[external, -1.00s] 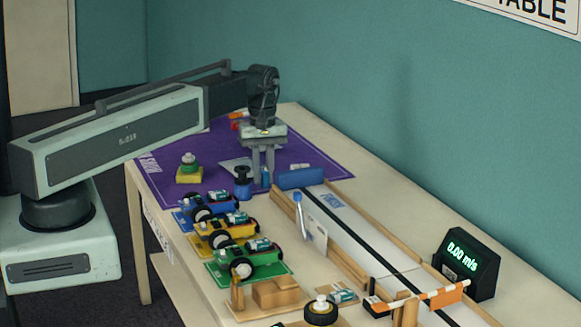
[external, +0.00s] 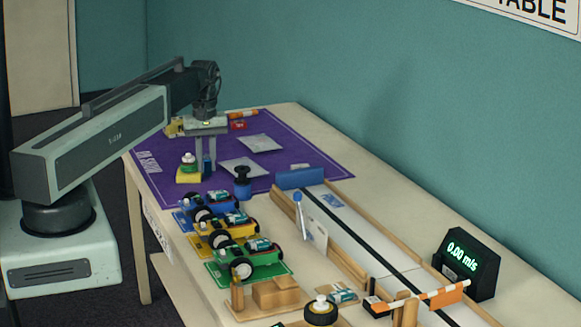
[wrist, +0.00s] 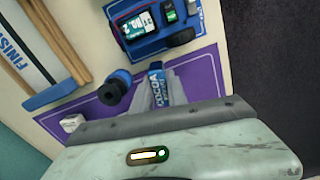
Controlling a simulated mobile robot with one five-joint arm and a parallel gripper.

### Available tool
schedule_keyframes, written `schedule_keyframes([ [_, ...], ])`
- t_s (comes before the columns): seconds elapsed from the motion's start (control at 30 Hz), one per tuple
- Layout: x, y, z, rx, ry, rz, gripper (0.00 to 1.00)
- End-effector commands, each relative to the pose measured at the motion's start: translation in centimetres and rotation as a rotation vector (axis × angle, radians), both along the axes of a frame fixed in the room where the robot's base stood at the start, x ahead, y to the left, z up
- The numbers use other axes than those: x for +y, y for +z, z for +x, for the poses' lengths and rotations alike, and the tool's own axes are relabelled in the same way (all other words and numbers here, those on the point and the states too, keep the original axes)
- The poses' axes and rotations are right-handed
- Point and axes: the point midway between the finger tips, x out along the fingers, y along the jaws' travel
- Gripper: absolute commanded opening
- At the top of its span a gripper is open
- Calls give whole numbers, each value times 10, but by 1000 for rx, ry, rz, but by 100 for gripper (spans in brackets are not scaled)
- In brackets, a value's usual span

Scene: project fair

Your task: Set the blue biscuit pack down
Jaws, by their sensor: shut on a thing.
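My gripper (external: 205,166) is shut on the blue biscuit pack (external: 207,163), which shows as a narrow blue strip between the fingers in the external view. In the wrist view the blue pack (wrist: 154,86), with white lettering, sticks out past the gripper body. The pack is over the purple mat (external: 290,158) on the table's far left part. I cannot tell whether its lower end touches the mat.
A blue and black knobbed thing (external: 242,184) stands to the right. Pale flat sheets (external: 260,143) lie on the mat. Toy cars (external: 212,203) and a track (external: 345,225) are nearer.

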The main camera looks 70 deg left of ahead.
Motion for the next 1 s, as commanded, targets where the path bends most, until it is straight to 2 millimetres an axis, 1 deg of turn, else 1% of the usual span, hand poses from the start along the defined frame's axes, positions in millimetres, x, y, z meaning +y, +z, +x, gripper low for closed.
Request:
schedule_keyframes([
  [0.03, 19, -3, -19, 0, 41, 0, 0],
  [0.1, 39, -4, -42, 0, 87, 0, 0],
  [0.2, 56, -5, -65, 0, 131, 0, 0],
  [0.3, 64, -6, -77, 0, 154, 0, 0],
  [0.47, 67, -7, -81, 0, 160, 0, 0],
  [0.57, 66, -20, -80, 0, 160, 0, 0],
  [0.7, 66, -46, -80, 0, 159, 0, 0],
  [0.77, 66, -51, -80, 0, 159, 0, 0],
  [0.87, 66, -48, -80, 0, 159, 0, 0],
  [0.93, 66, -54, -80, 0, 159, 0, 0],
  [1.0, 66, -66, -80, 0, 159, 0, 0],
])
